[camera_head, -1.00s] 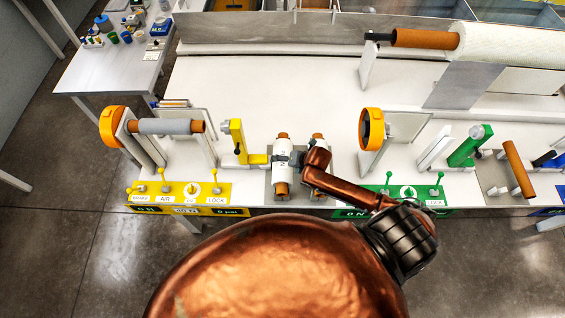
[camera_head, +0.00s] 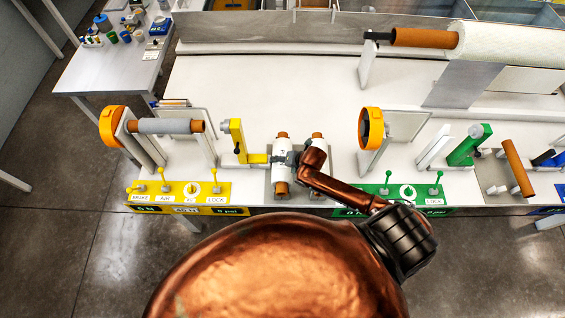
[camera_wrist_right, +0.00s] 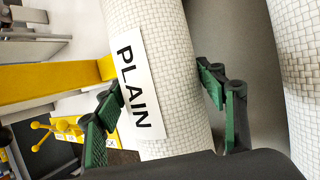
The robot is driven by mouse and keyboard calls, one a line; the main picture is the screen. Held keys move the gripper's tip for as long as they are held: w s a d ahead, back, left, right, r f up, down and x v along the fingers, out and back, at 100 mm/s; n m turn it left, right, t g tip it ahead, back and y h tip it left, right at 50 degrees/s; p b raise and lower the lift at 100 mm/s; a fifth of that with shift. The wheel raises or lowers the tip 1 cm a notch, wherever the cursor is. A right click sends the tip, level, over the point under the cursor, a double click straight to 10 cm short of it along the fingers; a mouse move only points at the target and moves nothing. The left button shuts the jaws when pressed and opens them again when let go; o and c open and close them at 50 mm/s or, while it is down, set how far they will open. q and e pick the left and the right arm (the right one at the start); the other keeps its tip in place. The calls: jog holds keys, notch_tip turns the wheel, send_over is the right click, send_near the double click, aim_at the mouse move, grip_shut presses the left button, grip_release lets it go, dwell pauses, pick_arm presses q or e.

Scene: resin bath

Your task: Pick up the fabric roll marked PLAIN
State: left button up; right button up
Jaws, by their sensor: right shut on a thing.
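The fabric roll marked PLAIN (camera_wrist_right: 165,60) is white and woven, with a black-lettered label facing the right wrist camera. In the head view this roll (camera_head: 281,176) has brown core ends and is over a grey rack (camera_head: 297,190); I cannot tell if it touches the rack. My right gripper (camera_head: 285,158) is at the roll's middle. In the right wrist view its green-padded fingers (camera_wrist_right: 160,108) lie on both sides of the roll, shut on it. A second white roll (camera_head: 317,178) lies parallel to the right, partly hidden by my arm. My left gripper is not in view.
A yellow bracket (camera_head: 238,142) stands just left of the held roll. A yellow control panel (camera_head: 180,192) and a green one (camera_head: 372,192), both with levers, flank the rack. A grey-wrapped spindle (camera_head: 165,126) is farther left.

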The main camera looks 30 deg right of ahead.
jog(key=c, duration=1.1)
jog(key=shift+w+r, duration=0.25)
jog(key=shift+c, duration=0.3)
